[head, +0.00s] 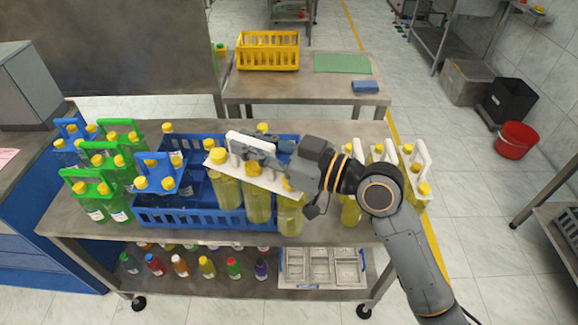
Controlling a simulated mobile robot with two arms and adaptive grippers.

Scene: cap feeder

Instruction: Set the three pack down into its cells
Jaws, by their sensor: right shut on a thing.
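The three pack is a white carrier (274,184) with yellow bottles (228,191) hanging below it in a row. My right gripper (252,147) comes in from the right and is shut on the carrier's white handle. The pack is over the front right part of the blue crate (185,216). The right-hand bottle is in front of the crate's right end. I cannot tell how far the bottles reach into the cells, as the pack and arm hide that part of the crate. My left gripper is not in view.
A blue-carrier pack (155,174) is at the crate's left end. Green-carrier packs (98,189) stand left of it. White-carrier packs (418,178) stand at the right, beside my arm. A yellow crate (268,51) and green mat (342,63) are on the back table.

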